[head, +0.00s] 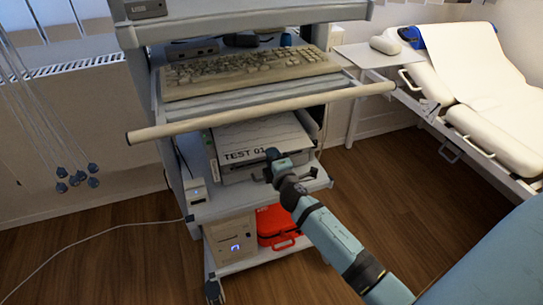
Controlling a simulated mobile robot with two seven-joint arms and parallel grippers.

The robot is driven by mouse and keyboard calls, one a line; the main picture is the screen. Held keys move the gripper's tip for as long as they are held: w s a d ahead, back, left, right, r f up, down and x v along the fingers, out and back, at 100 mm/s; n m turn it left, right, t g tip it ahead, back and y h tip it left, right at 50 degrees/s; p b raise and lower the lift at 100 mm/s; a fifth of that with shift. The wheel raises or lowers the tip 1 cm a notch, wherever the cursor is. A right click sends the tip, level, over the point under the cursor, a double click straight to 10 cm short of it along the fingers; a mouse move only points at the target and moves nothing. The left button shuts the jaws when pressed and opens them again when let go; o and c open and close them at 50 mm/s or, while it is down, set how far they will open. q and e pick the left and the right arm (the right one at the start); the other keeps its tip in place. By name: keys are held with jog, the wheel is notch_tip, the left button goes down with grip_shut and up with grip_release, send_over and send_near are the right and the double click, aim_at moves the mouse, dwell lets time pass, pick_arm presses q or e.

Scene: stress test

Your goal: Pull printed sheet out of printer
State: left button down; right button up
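The printer (228,173) stands on the middle shelf of a cart, below the keyboard shelf. A white printed sheet (240,156) marked "TEST 01" shows at its top front. My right gripper (268,167) is at the front right of the printer, right by the sheet's near right corner. The arm and gripper cover part of the printer's front there. I cannot tell whether the fingers touch the sheet or whether they are open or shut. My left gripper is not in view.
A long handle bar (250,113) juts out in front of and above the printer. A keyboard (250,70) lies above it. A red case (277,226) and a computer (232,240) stand on the lower shelf. A bed (470,90) is at the right.

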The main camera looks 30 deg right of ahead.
jog(key=shift+w+d, duration=0.1)
jog(key=shift+w, duration=0.25)
grip_shut()
